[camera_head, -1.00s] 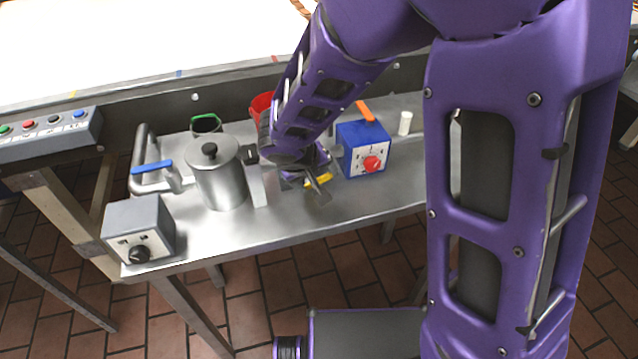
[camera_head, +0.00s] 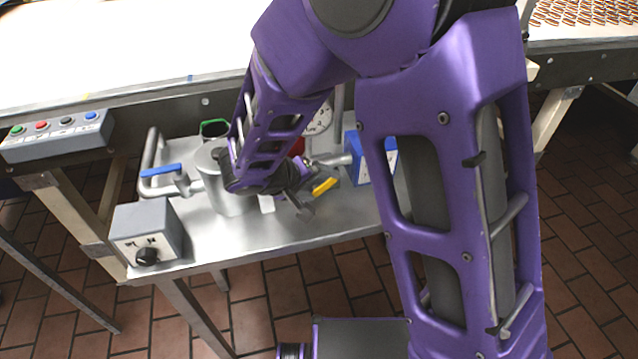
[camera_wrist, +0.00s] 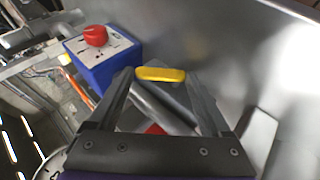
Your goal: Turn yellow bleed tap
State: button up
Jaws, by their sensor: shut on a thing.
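The yellow tap handle (camera_head: 324,187) shows in the head view over the steel table, right of the metal pot. In the wrist view the yellow handle (camera_wrist: 161,74) lies crosswise between my fingertips, with a grey pipe behind it. My gripper (camera_wrist: 159,77) is shut on it, one finger at each end. In the head view my gripper (camera_head: 312,199) is at the handle, partly hidden by my own wrist. The tap's body is mostly hidden.
A metal pot (camera_head: 226,192) stands close left of my wrist. A blue box (camera_head: 356,166) stands to the right, with a red knob (camera_wrist: 96,36) in the wrist view. A grey knob box (camera_head: 147,232) and a blue-handled pipe (camera_head: 161,170) are farther left. The table's front is clear.

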jog(key=o, duration=1.2)
jog(key=shift+c, duration=0.2)
jog(key=p+v, duration=0.2)
jog(key=v, duration=1.5)
jog(key=shift+r, duration=0.2)
jog(key=shift+a, duration=0.1)
